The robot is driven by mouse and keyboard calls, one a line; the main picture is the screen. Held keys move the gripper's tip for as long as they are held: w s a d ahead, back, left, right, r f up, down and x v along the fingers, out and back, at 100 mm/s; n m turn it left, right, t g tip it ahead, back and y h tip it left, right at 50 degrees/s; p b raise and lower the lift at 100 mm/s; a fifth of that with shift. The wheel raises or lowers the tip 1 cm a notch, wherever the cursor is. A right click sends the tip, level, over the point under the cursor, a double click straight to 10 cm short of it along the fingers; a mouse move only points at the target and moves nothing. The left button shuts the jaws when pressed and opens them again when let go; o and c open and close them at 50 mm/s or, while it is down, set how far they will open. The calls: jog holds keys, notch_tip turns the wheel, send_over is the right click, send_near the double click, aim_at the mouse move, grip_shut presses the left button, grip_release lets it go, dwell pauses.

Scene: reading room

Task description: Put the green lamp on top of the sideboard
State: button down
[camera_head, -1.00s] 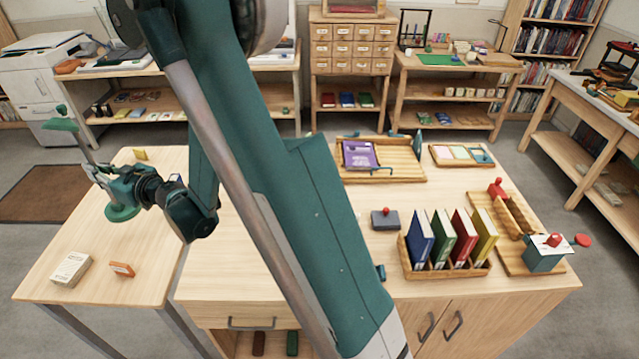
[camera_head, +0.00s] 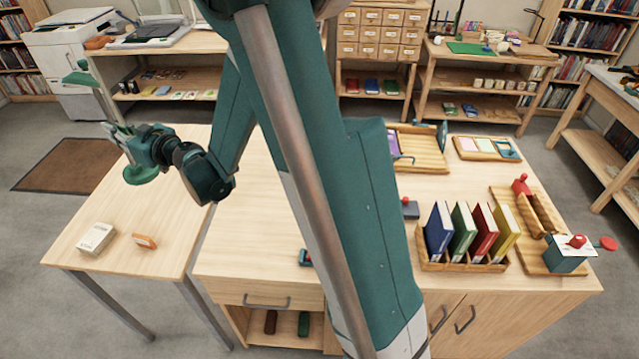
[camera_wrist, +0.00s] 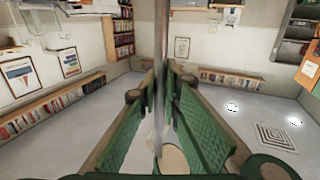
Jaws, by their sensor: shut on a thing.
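The green lamp has a thin post, a green head (camera_head: 82,77) and a round green base (camera_head: 141,174). My gripper (camera_head: 122,140) is shut on its post, above the pale side table (camera_head: 125,215) at the left. The lamp leans slightly, and its base appears just above the tabletop. In the wrist view the grey post (camera_wrist: 161,75) stands between the two green finger pads. The sideboard (camera_head: 250,230) is the wide wooden cabinet right of the side table. My arm hides part of its top.
On the sideboard stand a rack of books (camera_head: 465,262), a wooden tray (camera_head: 425,150), a card tray (camera_head: 487,148) and a red-knobbed device (camera_head: 567,255) at the right. Its left top is largely clear.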

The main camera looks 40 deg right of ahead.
jog(key=d+m+t+h+b, duration=0.1)
jog(key=d+m+h, duration=0.65)
jog(key=d, duration=0.85)
jog(key=s+d+m+g+h, duration=0.2)
jog(key=s+d+h, duration=0.25)
jog(key=d, duration=0.35)
jog(key=s+d+m+g+h, duration=0.1)
jog(key=s+d+m+h, duration=0.2)
jog(key=d+h, duration=0.4)
jog(key=s+d+m+g+h+b, duration=0.2)
jog(key=s+d+m+g+h, duration=0.5)
jog(key=s+d, duration=0.55)
jog(key=s+m+g+y, duration=0.1)
jog(key=s+m+g, duration=0.4)
jog(key=s+g, duration=1.05)
jog(key=s+f+t, duration=0.4)
jog(key=shift+s+d+f+b, duration=0.25)
jog(key=shift+f+b, duration=0.1)
jog(key=shift+t, duration=0.25)
notch_tip(320, 180, down, 6)
jog(key=b, duration=0.2)
jog(key=shift+f, duration=0.25)
